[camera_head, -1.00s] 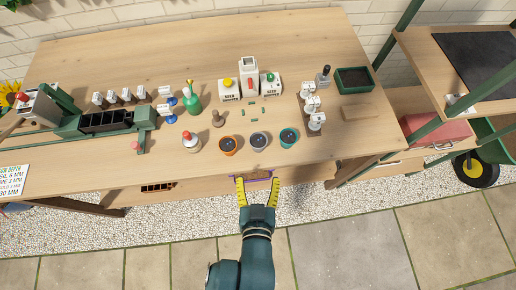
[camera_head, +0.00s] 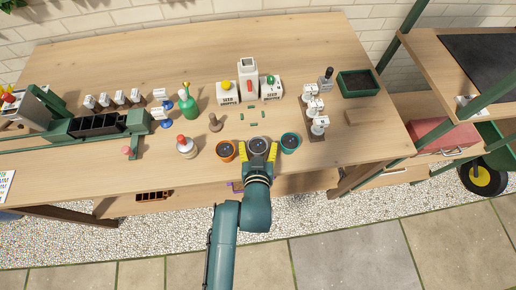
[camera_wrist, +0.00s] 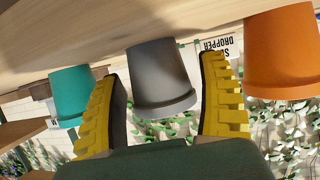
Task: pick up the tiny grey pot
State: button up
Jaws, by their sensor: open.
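The tiny grey pot (camera_head: 258,144) stands near the front edge of the table, between an orange pot (camera_head: 226,151) and a teal pot (camera_head: 290,142). Its top shows dark contents. My gripper (camera_head: 257,154) is open at the front side of the grey pot. In the wrist view the grey pot (camera_wrist: 161,78) appears upside down between the two yellow fingers of my gripper (camera_wrist: 168,100), with a gap on each side. The orange pot (camera_wrist: 281,50) is at the right there and the teal pot (camera_wrist: 72,95) at the left.
A white bottle with a red cap (camera_head: 187,147) stands left of the orange pot. Seed dispensers (camera_head: 228,92) and small green pieces (camera_head: 254,122) lie behind the pots. A rack of white-topped items (camera_head: 315,112) stands right. The table (camera_head: 340,170) is clear at the front right.

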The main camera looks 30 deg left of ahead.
aim_at(258, 145)
jog(key=shift+s, duration=0.1)
jog(key=shift+c, duration=0.3)
jog(key=c, duration=0.9)
notch_tip(258, 145, up, 10)
jog(key=p, duration=0.3)
jog(key=shift+r, duration=0.1)
jog(key=shift+c, duration=0.2)
